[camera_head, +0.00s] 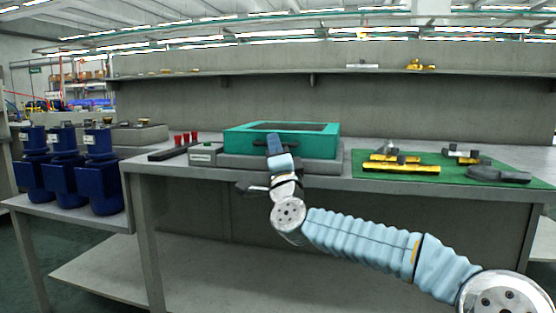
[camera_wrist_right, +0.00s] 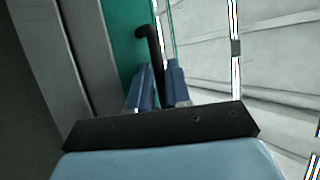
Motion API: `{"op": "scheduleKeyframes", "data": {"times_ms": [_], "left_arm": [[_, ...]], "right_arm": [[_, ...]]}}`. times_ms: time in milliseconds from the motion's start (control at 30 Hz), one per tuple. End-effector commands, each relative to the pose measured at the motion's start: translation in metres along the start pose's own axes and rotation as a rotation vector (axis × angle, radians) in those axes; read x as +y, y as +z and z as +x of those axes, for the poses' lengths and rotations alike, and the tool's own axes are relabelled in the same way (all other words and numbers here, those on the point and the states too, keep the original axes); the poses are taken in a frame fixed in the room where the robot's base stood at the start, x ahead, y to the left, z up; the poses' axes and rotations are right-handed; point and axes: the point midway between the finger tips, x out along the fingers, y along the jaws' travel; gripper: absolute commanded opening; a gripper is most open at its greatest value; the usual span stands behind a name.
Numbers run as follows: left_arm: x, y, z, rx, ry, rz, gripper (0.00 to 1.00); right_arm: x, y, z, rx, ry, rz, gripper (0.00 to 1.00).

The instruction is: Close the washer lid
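The washer is a teal box (camera_head: 238,143) on a grey base, standing on the bench. Its teal top has a dark panel (camera_head: 297,127) and looks nearly flat. I cannot tell whether the lid is fully down. A dark handle (camera_head: 302,147) runs along the front and shows as a black bent bar in the right wrist view (camera_wrist_right: 150,38). My right gripper (camera_head: 276,143) is at the handle, in front of the washer. In the wrist view its two blue fingers (camera_wrist_right: 160,78) stand close together with the bar between them. Whether they grip it is unclear. My left gripper is out of view.
A green mat (camera_head: 432,179) with yellow and grey parts lies right of the washer. Red-topped pieces (camera_head: 186,138) and a small grey box (camera_head: 206,154) are on its left. Blue pumps (camera_head: 100,172) stand on a lower table at left. A shelf runs behind.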

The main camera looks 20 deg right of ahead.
Motion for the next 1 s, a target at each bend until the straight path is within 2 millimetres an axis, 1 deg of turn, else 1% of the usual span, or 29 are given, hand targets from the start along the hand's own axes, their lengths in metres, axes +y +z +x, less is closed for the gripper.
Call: {"op": "scheduleKeyframes", "data": {"times_ms": [33, 167, 333, 400, 500, 600, 767, 1000], "left_arm": [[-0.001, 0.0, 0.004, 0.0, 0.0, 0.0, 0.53], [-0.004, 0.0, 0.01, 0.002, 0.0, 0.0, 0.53], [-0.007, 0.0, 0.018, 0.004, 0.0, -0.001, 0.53], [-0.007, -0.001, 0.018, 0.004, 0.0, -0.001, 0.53], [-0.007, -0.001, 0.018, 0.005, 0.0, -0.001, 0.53], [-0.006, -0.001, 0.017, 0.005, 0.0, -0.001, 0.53], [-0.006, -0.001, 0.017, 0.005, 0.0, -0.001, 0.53], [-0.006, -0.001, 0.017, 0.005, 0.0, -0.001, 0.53]], "right_arm": [[0.011, -0.001, -0.007, 0.0, 0.016, -0.005, 0.23], [0.009, -0.002, -0.033, 0.002, 0.012, -0.009, 0.23], [0.005, -0.001, -0.076, 0.002, 0.005, -0.011, 0.23], [0.002, -0.001, -0.092, 0.001, 0.003, -0.012, 0.23], [0.001, -0.001, -0.112, 0.0, 0.002, -0.009, 0.23], [-0.001, 0.0, -0.126, -0.001, 0.0, -0.008, 0.23], [-0.001, 0.0, -0.136, 0.001, -0.001, -0.004, 0.23], [-0.001, 0.0, -0.137, 0.0, -0.002, -0.003, 0.23]]}}
